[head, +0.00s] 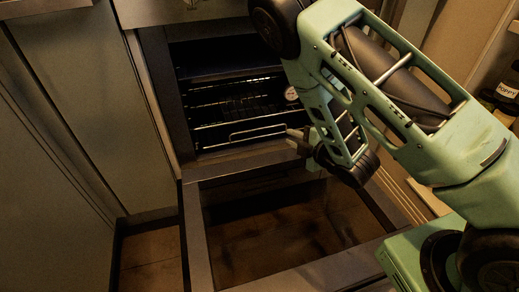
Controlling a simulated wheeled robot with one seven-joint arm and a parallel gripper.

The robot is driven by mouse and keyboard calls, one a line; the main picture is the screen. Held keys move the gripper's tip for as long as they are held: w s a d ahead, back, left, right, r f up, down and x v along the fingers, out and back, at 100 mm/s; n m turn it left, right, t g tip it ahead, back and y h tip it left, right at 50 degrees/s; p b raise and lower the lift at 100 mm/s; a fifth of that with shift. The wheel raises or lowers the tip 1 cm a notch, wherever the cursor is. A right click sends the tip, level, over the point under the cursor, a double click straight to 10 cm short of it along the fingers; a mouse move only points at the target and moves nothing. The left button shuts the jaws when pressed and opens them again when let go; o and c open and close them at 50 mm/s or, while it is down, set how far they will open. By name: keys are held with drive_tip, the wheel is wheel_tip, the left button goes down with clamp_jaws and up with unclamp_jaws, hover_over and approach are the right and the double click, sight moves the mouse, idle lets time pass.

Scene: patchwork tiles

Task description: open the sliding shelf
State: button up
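The sliding shelf (258,134) is a wire oven rack with a raised loop along its front edge. It sits inside the dark oven cavity, whose door is folded down. My gripper (292,136) is at the right end of the rack's front, inside the oven opening. Its fingertips are small and dark in this view. I cannot tell whether they touch the wire or how far apart they are. My green arm hides the right side of the oven.
The open oven door (270,235) lies below the cavity, with its glass panel facing up. More wire racks (225,92) are higher in the oven. A grey cabinet panel (70,110) stands at the left. Dark jars (506,92) stand on a shelf at the far right.

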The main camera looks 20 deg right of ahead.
sight(260, 129)
drive_tip(key=f, duration=0.1)
drive_tip(key=f+n+b, duration=0.1)
drive_tip(key=d+f+n+y+b, duration=0.1)
drive_tip(key=shift+s+f+t, duration=0.3)
drive_tip(key=shift+s+f, duration=0.05)
drive_tip(key=shift+s, duration=0.05)
drive_tip(key=shift+f+n+y+b, duration=0.15)
drive_tip(key=shift+n+y+b, duration=0.15)
drive_tip(key=b+x, duration=0.3)
drive_tip(key=x, duration=0.5)
drive_tip(key=b+x, duration=0.3)
drive_tip(key=x, duration=0.5)
drive_tip(key=shift+r+b, duration=0.2)
drive_tip(key=shift+b, duration=0.1)
drive_tip(key=shift+w+a, duration=0.25)
drive_tip(key=shift+w, duration=0.3)
clamp_jaws()
